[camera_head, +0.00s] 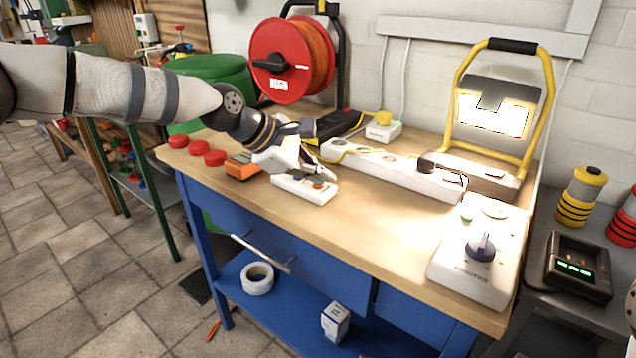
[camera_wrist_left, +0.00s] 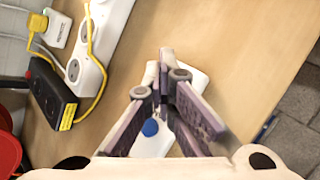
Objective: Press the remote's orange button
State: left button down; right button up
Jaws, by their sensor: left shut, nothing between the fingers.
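The remote (camera_head: 290,190) is a small white box lying flat on the wooden bench top near its front edge. A small orange-red button (camera_head: 318,184) shows near its right end, right beside my left fingertips. My left gripper (camera_head: 327,177) is shut and empty, tilted down over the remote. Whether its tips touch the button, I cannot tell. In the left wrist view, the shut left gripper (camera_wrist_left: 167,62) hides much of the remote (camera_wrist_left: 190,82). A blue button (camera_wrist_left: 150,127) shows between the fingers; the orange one is hidden there. My right gripper is out of view.
A white power strip (camera_head: 390,170) lies behind the remote. An orange-and-black item (camera_head: 241,167) and several red round pieces (camera_head: 214,158) lie to its left. A lit work lamp (camera_head: 493,112) and a white box with a dark knob (camera_head: 480,258) stand right. The bench front-centre is clear.

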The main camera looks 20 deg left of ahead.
aim_at(319, 187)
pick_arm(q)
jog(key=shift+r+p, duration=0.3)
jog(key=shift+r, duration=0.5)
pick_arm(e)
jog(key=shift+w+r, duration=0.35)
